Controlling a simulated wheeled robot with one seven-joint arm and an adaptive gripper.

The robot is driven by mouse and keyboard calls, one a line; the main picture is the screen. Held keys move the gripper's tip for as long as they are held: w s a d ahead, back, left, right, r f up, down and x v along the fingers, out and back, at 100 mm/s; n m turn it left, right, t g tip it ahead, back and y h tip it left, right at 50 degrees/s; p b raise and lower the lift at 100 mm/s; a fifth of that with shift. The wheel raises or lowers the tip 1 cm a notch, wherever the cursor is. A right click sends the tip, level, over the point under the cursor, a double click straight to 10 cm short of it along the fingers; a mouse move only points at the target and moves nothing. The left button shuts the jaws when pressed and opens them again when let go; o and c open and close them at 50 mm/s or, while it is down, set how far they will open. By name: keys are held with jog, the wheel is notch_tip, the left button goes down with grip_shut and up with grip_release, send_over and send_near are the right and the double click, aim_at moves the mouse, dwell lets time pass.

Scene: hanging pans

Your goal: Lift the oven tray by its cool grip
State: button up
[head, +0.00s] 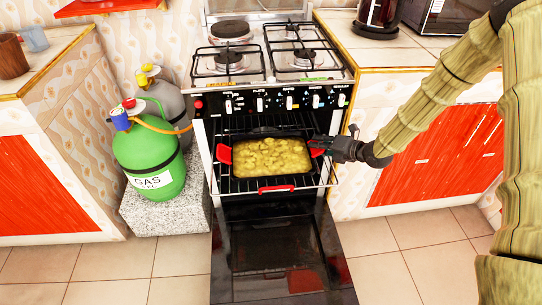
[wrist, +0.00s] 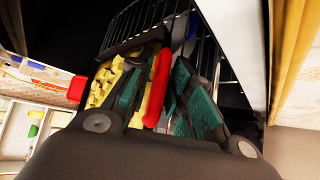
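The oven tray (head: 235,168) sits on the wire rack in the open oven, filled with yellow chunky food (head: 270,156). It has a red grip on its left side (head: 225,152) and one on its right side (head: 318,146). My gripper (head: 332,147) is at the right grip, coming from the right. In the wrist view the red grip (wrist: 159,82) lies between my two teal-padded fingers (wrist: 158,103). The fingers stand apart, with yellow showing between the left finger and the grip. Firm contact on both sides is not visible. The fingertips are partly hidden in the head view.
The black oven door (head: 280,245) hangs open below. A red piece (head: 276,189) is at the front of the rack (head: 250,185). The stove top (head: 270,60) is above. A green gas bottle (head: 150,150) stands left. Cabinets flank both sides; the floor (head: 380,255) is clear.

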grip_shut()
jog(key=shift+a+r, duration=0.1)
jog(key=shift+r, duration=0.15)
dwell(0.4)
